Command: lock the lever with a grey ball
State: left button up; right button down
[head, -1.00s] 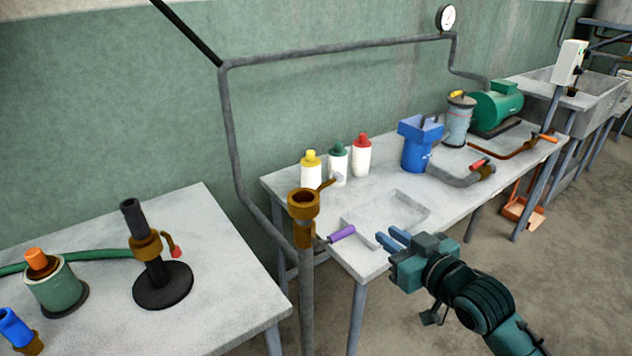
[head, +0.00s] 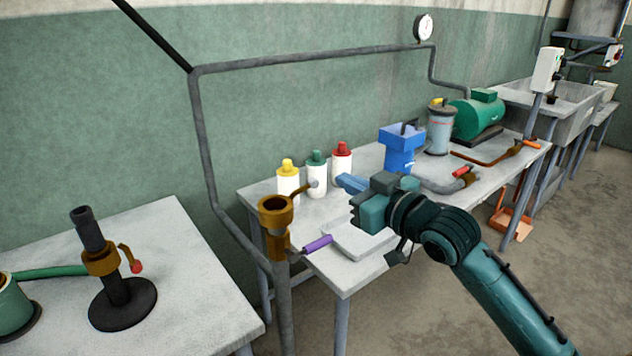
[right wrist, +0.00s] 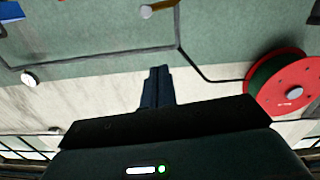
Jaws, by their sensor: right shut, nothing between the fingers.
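The lever with a grey ball (head: 313,183) sticks out from the top of the brown valve funnel (head: 275,213) on the grey standpipe, pointing toward the white bottles. Its grey ball end also shows at the top edge of the right wrist view (right wrist: 147,11). My right gripper (head: 350,183) is shut and empty, to the right of the ball and apart from it. Its blue fingers (right wrist: 157,85) point toward the lever side. My left gripper is not in view.
A purple-handled lever (head: 318,243) sits lower on the same standpipe. White bottles (head: 317,175) stand behind the ball. A red-ball lever (head: 136,267) is on the left table. A red reel (right wrist: 275,85) shows in the wrist view.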

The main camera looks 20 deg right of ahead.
send_over(305, 187)
jog(key=d+v, duration=0.1)
jog(key=v, duration=0.3)
jog(key=f, duration=0.1)
jog(key=w+f, duration=0.1)
jog(key=f, duration=0.1)
jog(key=w+f, duration=0.1)
jog(key=shift+a+f, duration=0.25)
jog(key=shift+f, duration=0.05)
jog(key=shift+d, duration=0.1)
